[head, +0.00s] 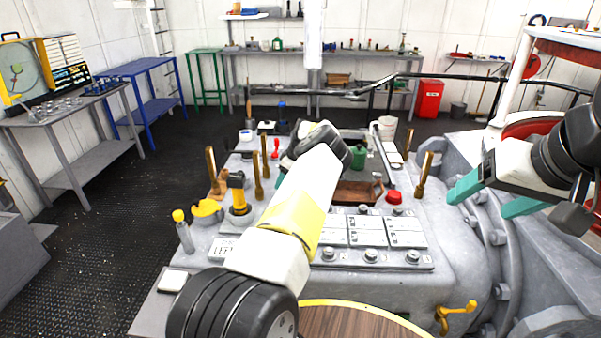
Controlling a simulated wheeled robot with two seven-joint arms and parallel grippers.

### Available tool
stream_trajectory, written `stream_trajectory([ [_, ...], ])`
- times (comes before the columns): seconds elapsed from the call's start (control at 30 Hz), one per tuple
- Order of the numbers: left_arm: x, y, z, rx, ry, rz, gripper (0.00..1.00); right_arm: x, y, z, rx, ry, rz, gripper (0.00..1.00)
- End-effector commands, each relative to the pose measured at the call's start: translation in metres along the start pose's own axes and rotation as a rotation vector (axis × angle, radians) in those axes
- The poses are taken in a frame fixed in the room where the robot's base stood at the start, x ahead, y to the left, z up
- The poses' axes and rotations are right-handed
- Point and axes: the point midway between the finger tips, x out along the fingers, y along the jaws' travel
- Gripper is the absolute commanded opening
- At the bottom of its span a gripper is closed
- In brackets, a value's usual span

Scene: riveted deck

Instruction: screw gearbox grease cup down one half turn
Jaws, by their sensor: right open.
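The gearbox (440,240) is a grey casting with a crowded top. I cannot tell for certain which fitting is the grease cup. Candidates are a yellow-capped small cylinder (181,222), a yellow fitting with a dark band (238,193) and a red round cap (393,197). My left arm crosses the middle of the gearbox top. My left gripper (281,180) is mostly hidden behind that arm; only a bit of teal finger shows, close to the brass levers. My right gripper (496,197) is open and empty, its teal fingers apart above the gearbox's right flank.
Brass levers (211,172) stand up left of my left arm, and another (424,175) stands on the right. White label plates (405,232) lie on the top. A yellow crank (455,316) sticks out at the front. Dark floor (80,255) is open on the left.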

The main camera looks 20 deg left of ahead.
Motion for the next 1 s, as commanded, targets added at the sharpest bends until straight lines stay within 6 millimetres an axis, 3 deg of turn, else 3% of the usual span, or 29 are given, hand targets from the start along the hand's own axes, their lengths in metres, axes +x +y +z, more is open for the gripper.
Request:
stream_trajectory([
  [0.33, 0.0053, 0.0005, 0.0005, 0.000, -0.001, 0.002, 0.61, -0.0001, 0.0000, 0.0000, 0.000, 0.000, 0.000, 0.73],
  [0.63, 0.0051, 0.0005, 0.0004, 0.000, -0.001, 0.002, 0.02, -0.0001, 0.0000, 0.0000, 0.000, 0.000, 0.000, 0.73],
  [1.0, 0.0043, 0.0002, 0.0000, 0.052, -0.002, 0.025, 0.00, -0.0001, 0.0000, 0.0000, 0.000, 0.000, 0.000, 0.73],
])
